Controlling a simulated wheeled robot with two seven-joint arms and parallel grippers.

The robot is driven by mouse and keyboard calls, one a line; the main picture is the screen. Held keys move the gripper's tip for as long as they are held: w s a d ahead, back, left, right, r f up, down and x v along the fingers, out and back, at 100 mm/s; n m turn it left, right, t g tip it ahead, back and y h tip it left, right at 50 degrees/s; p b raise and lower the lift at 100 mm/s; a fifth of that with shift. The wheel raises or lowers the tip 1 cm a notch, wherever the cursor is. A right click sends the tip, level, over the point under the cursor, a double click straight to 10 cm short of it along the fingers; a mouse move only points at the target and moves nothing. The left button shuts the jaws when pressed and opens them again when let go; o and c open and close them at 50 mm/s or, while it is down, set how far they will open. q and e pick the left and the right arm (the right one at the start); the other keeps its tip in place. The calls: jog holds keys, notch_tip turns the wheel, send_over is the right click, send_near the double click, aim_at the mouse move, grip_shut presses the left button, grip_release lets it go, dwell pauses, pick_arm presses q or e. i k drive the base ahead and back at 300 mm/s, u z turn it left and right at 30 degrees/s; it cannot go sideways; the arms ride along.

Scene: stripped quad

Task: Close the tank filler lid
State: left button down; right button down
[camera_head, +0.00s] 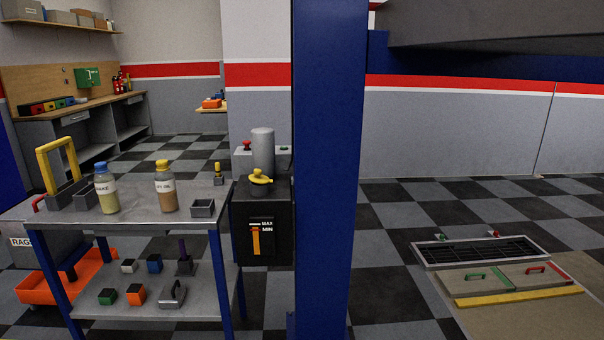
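A black tank (279,245) with a MAX/MIN level gauge stands in the middle of the view, between the metal cart and the blue post. A small yellow filler lid (260,180) with a raised part shows on the tank's top. At this size I cannot tell whether it is seated or tilted open. A grey cylinder (263,147) rises just behind the lid. Neither of my grippers is in view.
The cart (140,212) holds two labelled bottles (107,190) (167,190), a yellow-handled carrier (58,165) and small boxes. The blue post (328,200) stands close against the tank's right. A floor grate (490,250) lies at right. Checkered floor (400,215) right of the post is open.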

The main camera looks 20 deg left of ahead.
aim_at(257, 176)
jog(key=u, duration=0.7)
jog(key=i, duration=0.5)
jog(key=u, duration=0.75)
jog(key=i, duration=0.95)
jog(key=z, duration=0.25)
